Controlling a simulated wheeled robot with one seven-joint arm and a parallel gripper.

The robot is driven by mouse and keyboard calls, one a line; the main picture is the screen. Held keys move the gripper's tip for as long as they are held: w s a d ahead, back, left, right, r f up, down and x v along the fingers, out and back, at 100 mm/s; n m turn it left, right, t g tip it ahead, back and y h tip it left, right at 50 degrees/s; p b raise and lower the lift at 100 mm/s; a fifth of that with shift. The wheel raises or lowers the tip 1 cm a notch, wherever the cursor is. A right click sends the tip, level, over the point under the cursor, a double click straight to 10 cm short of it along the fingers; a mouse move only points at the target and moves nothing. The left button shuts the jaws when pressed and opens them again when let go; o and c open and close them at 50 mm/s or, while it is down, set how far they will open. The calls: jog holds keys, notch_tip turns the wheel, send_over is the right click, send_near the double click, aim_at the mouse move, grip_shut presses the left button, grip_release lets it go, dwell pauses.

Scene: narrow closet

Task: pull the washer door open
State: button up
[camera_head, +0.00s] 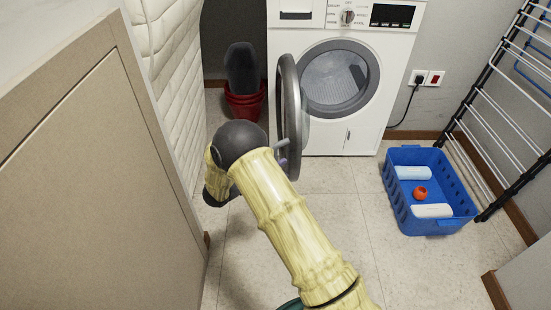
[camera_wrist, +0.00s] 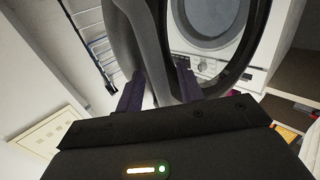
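The washer (camera_head: 340,130) is white and stands against the back wall, with its round drum opening (camera_head: 338,77) uncovered. Its door (camera_head: 291,110), a dark grey ring with glass, stands swung well out toward me, seen nearly edge-on. My gripper (camera_head: 283,155) is low at the door's near edge, partly hidden behind my wrist. In the wrist view, two dark purple fingers (camera_wrist: 160,90) stand apart on either side of the grey door rim (camera_wrist: 130,45). A light gap shows between the left finger and the rim. Contact at the right finger is unclear.
A blue basket (camera_head: 440,222) with rolled cloths and an orange item stands on the floor at right, beside a drying rack (camera_head: 505,110). A red bucket (camera_head: 246,104) stands left of the washer. A cabinet (camera_head: 90,180) fills the left side. Floor between is mostly clear.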

jog(key=p+v, duration=0.2)
jog(key=v, duration=0.5)
jog(key=shift+p, duration=0.35)
